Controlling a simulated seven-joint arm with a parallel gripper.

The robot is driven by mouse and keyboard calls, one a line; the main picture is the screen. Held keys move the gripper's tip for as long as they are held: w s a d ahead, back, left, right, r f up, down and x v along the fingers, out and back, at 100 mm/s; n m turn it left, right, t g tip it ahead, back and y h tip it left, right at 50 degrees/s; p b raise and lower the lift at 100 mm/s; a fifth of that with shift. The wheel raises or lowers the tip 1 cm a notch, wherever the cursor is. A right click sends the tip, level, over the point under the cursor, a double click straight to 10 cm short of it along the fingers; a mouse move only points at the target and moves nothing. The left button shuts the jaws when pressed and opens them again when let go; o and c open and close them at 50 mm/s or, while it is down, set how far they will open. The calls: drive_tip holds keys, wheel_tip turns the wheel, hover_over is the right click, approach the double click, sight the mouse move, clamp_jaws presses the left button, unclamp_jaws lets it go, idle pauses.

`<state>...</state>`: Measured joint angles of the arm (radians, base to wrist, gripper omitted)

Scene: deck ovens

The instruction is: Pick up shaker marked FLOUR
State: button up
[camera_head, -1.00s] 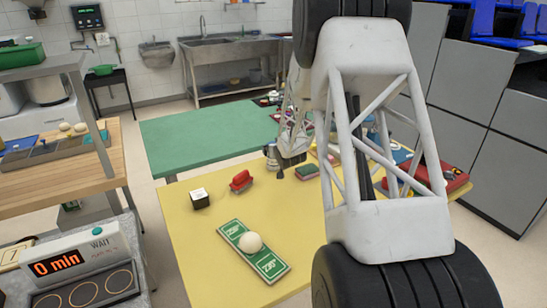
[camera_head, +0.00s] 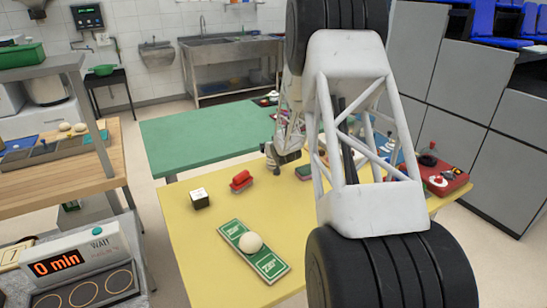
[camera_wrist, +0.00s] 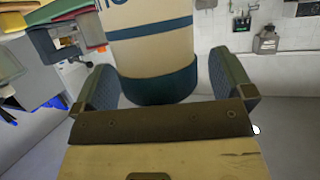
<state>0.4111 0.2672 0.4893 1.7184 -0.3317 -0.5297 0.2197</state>
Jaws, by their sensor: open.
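A cream cylinder with dark blue bands (camera_wrist: 158,55) stands large in the wrist view, between the two fingers of my gripper (camera_wrist: 164,80). Only part of its lettering shows at the top edge, so I cannot read FLOUR on it. The fingers are open, one on each side of its lower part; I cannot tell whether either touches it. In the head view my gripper (camera_head: 274,158) is over the far edge of the yellow table, and I cannot make out the cylinder there.
The yellow table (camera_head: 203,234) holds a green board (camera_head: 269,264) with a pale ball (camera_head: 250,243), a small black-and-white cube (camera_head: 199,198) and a red item (camera_head: 241,181). A red tray (camera_head: 450,184) is at the right. A green table (camera_head: 200,137) stands behind. My arm hides the table's middle.

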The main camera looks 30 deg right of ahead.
drive_tip(key=shift+c, duration=0.3)
drive_tip(key=c, duration=1.3)
drive_tip(key=shift+c, duration=0.2)
drive_tip(key=shift+r, duration=5)
